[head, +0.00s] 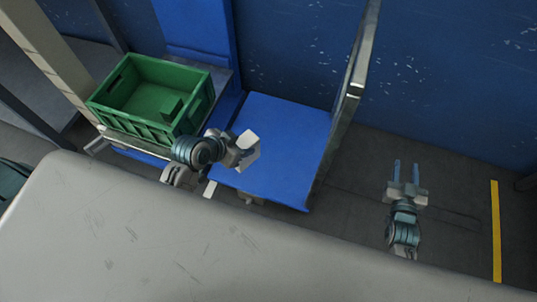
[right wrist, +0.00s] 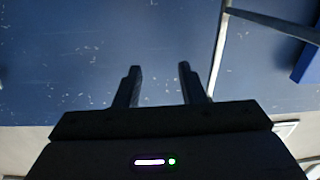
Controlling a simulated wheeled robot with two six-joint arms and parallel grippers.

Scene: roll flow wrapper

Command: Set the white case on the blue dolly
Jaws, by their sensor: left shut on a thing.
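In the head view my left gripper (head: 241,156) is shut on the white case (head: 248,146), a small pale piece partly hidden by the fingers. It is over the left part of the blue dolly (head: 281,150), which has a flat blue deck and a grey upright handle at its right. I cannot tell how high the case is above the deck. My right gripper (head: 404,168) is open and empty, to the right of the dolly, above the dark floor. In the right wrist view its two fingers (right wrist: 158,82) stand apart with nothing between them.
A green crate (head: 118,114) with a small green block (head: 172,107) inside stands left of the dolly. A grey surface (head: 150,235) fills the foreground. A blue wall (head: 440,75) is behind, and a yellow floor stripe (head: 495,230) is at far right.

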